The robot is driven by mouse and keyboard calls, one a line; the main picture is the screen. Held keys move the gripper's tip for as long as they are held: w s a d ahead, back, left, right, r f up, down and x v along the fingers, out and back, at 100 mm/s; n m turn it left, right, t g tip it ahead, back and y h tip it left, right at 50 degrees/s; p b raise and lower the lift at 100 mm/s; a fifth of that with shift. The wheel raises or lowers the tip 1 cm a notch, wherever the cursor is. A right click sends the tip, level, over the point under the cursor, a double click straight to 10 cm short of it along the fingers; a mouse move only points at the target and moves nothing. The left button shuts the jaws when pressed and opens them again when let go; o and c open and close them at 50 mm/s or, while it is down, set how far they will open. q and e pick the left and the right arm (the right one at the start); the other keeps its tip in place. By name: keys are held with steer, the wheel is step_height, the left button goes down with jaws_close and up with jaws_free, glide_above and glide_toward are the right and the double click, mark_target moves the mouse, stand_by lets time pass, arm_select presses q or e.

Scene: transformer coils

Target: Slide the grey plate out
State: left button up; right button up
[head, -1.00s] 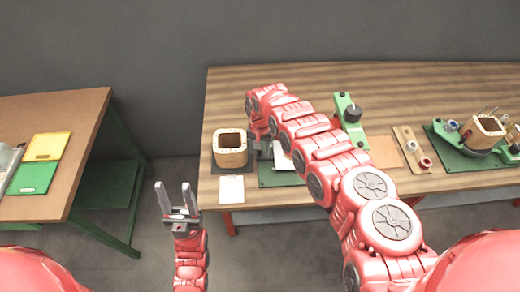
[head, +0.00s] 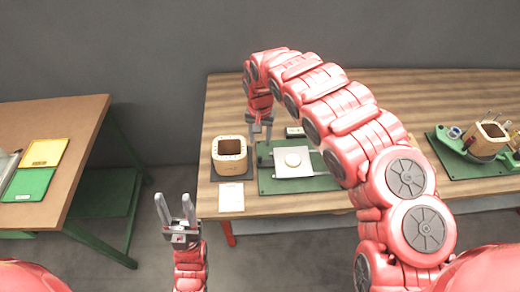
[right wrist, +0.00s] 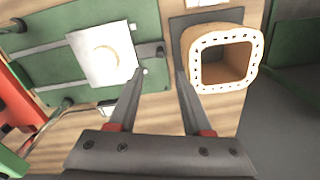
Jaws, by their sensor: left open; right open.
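The light grey square plate (head: 308,156) lies on the green base (head: 325,184), with a pale round disc on its middle. In the right wrist view the plate (right wrist: 84,47) shows left of the fingers, a round mark on it. My right gripper (head: 260,132) is open and empty, behind and left of the plate, near the wooden coil. In its wrist view the open fingers (right wrist: 159,75) point toward the gap between plate and coil; contact cannot be told. My left gripper (head: 173,200) is open and empty, in front of the gap between the tables.
A hollow wooden coil (head: 230,166) stands on a dark pad left of the base. A white card (head: 231,196) lies at the front edge. Another coil assembly (head: 486,145) stands at right. A side table (head: 70,135) holds yellow and green pieces.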

step_height(320, 180, up, 7)
steer(key=p, duration=0.1)
steer(key=shift+p, duration=0.35)
